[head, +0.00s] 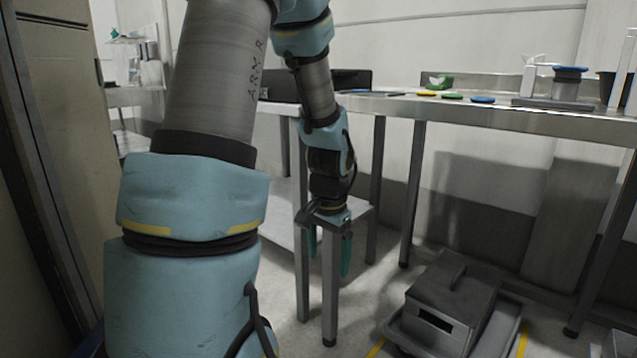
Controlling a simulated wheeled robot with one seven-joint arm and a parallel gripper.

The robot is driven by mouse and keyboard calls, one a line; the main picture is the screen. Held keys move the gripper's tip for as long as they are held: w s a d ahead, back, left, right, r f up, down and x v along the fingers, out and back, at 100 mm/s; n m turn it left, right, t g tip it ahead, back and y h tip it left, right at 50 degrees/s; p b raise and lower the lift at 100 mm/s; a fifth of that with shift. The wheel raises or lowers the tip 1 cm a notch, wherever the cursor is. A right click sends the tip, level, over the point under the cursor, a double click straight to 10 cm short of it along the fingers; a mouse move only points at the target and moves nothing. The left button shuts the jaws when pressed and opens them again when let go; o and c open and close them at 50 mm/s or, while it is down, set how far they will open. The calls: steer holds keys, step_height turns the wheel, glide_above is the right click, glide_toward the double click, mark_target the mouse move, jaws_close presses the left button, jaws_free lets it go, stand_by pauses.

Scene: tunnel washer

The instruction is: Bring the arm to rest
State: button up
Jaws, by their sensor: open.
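My arm fills the left and middle of the head view, with grey links and blue-green joint covers. It bends over at the top and hangs down to my gripper (329,252). The gripper points at the floor, in front of the steel tables.
A steel table (540,122) runs along the back wall, with coloured discs, a spray bottle (529,76) and a blue-topped device (570,84) on it. A grey box-like machine (452,300) stands on the floor at right. A shelf (130,97) is at far left.

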steer(key=s+a+r+n, duration=0.4)
steer(key=s+a+n, duration=0.2)
steer(key=s+a, duration=0.15)
step_height(320, 180, up, 38)
steer(key=a+n+p, duration=0.1)
steer(key=p, duration=3.7)
steer(key=shift+f+t, duration=0.2)
steer(key=shift+t, duration=0.1)
